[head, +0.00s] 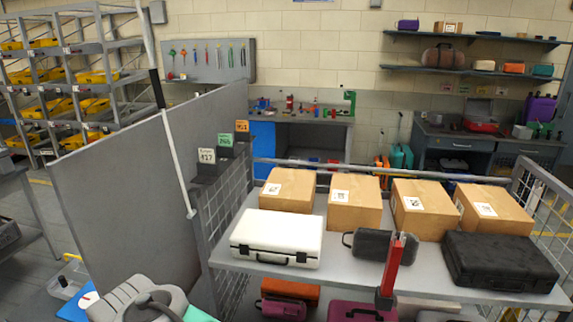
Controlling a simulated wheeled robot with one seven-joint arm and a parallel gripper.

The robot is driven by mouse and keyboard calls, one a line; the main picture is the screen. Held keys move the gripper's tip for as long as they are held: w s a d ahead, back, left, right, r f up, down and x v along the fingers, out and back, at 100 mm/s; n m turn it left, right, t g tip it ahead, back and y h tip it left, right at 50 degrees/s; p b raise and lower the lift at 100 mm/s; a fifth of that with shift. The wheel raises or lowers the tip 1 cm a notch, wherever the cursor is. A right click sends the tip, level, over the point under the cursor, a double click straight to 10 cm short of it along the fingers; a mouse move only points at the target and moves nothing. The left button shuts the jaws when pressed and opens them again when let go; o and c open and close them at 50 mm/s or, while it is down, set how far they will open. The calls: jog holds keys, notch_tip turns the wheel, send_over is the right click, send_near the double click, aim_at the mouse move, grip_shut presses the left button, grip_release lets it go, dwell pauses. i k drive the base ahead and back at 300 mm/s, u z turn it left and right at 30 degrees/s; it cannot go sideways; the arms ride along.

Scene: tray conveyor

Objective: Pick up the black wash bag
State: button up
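A small dark bag (370,244), which looks like the black wash bag, lies on the upper grey shelf of a wire-sided rack. It has a short loop at its left end. A red upright post (393,262) stands in front of its right part and hides some of it. My gripper cannot be made out in the head view. Grey rounded parts at the lower left look like my own arm, with no fingers showing.
A white case (277,238) lies left of the bag and a black hard case (499,261) lies right. Several cardboard boxes (354,203) stand behind. A purple case (361,311) sits on the level below. A grey partition (140,190) stands left of the rack.

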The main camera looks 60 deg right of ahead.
aim_at(368, 244)
jog(key=z, duration=4.15)
jog(key=k, duration=1.25)
jog(key=u, duration=1.8)
jog(key=i, duration=1)
